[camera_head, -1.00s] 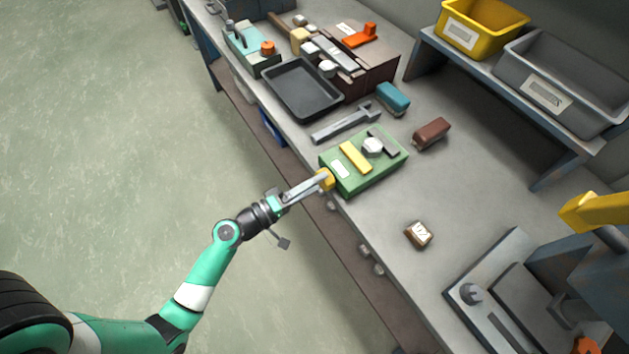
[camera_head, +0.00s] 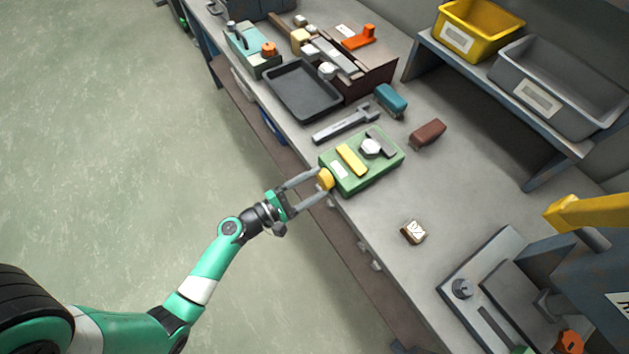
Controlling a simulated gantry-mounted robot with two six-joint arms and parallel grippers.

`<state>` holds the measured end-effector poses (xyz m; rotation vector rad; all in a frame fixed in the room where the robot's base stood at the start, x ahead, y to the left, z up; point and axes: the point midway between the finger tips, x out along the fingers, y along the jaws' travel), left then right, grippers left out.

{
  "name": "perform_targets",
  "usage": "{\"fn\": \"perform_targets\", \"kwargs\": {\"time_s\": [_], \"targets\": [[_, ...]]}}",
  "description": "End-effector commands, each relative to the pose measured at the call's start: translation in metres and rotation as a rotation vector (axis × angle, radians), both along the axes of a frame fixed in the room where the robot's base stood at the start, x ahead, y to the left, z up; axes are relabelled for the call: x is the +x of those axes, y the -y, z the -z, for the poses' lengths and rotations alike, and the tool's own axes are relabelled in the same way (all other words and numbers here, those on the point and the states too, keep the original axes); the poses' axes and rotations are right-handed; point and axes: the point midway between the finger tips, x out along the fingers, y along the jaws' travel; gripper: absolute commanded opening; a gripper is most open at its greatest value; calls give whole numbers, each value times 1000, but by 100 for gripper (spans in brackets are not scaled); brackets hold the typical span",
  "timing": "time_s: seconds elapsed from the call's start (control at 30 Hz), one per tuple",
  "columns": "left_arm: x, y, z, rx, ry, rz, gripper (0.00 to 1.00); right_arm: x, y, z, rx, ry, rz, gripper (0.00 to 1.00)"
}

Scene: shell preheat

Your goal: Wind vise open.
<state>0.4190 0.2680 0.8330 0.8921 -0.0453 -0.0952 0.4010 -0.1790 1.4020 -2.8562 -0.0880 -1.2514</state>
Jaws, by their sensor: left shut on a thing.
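The vise is a green block (camera_head: 344,180) at the front edge of the bench, near the middle of the view. On its top are a yellow bar (camera_head: 351,160), a dark grey bar (camera_head: 381,143) and a pale hex-shaped piece (camera_head: 370,149) between them. A yellow knob (camera_head: 325,179) sticks out of the vise's front side. My left gripper (camera_head: 323,182) is shut on this knob, one finger on each side of it. My right gripper is not in view.
A wrench (camera_head: 345,124) and a black tray (camera_head: 303,92) lie beyond the vise. A teal block (camera_head: 391,99) and a brown block (camera_head: 427,134) stand behind it. A small brown block with a white top (camera_head: 414,232) and a press-like machine (camera_head: 490,290) are to the right.

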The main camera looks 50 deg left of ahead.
Motion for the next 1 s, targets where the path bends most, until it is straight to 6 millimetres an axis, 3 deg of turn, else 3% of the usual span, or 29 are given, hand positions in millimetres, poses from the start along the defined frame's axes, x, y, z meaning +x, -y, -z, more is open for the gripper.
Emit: {"fn": "perform_targets", "kwargs": {"time_s": [0.3,0.77,0.8,0.93,1.0], "targets": [[0,0,1,-107,-14,0,12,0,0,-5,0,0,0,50],[0,0,1,-126,-14,0,12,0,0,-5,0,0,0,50],[0,0,1,-126,-14,-1,69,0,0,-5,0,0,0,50],[0,0,1,-125,-13,-1,93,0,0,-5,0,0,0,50],[0,0,1,-124,-13,-1,98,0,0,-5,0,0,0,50]]}}
